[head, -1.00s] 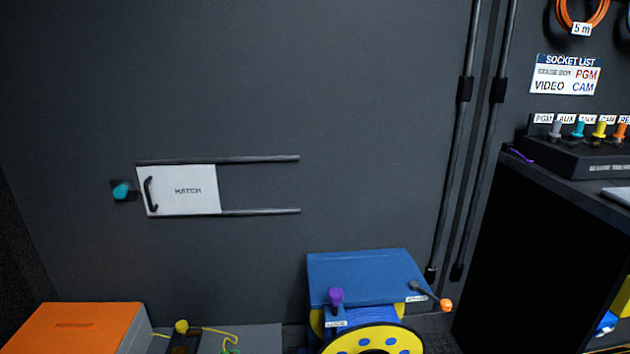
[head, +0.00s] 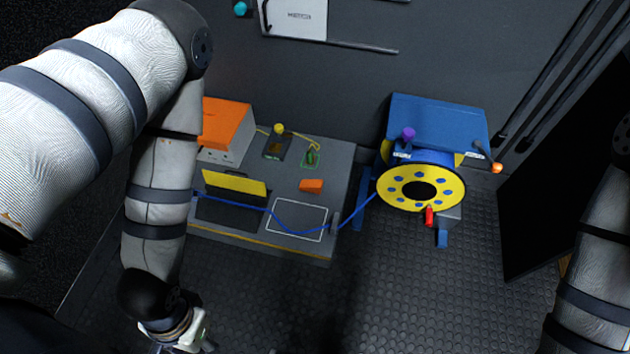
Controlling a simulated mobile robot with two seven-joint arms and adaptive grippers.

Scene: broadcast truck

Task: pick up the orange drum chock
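The orange drum chock (head: 311,185) is a small orange block lying on the grey bench top (head: 338,160), just above a white-outlined rectangle. Nothing touches it. My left gripper (head: 190,346) shows only in part at the bottom edge, in front of the bench and well away from the chock; its fingertips are cut off. My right arm comes down the right edge, and its gripper is out of view.
A blue cable (head: 290,229) runs across the bench front to a yellow-flanged drum (head: 448,200) under a blue cover (head: 440,120). A yellow flap (head: 235,183) stands up left of the chock. An orange-topped box (head: 228,124) sits behind. Ribbed floor (head: 380,290) in front is clear.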

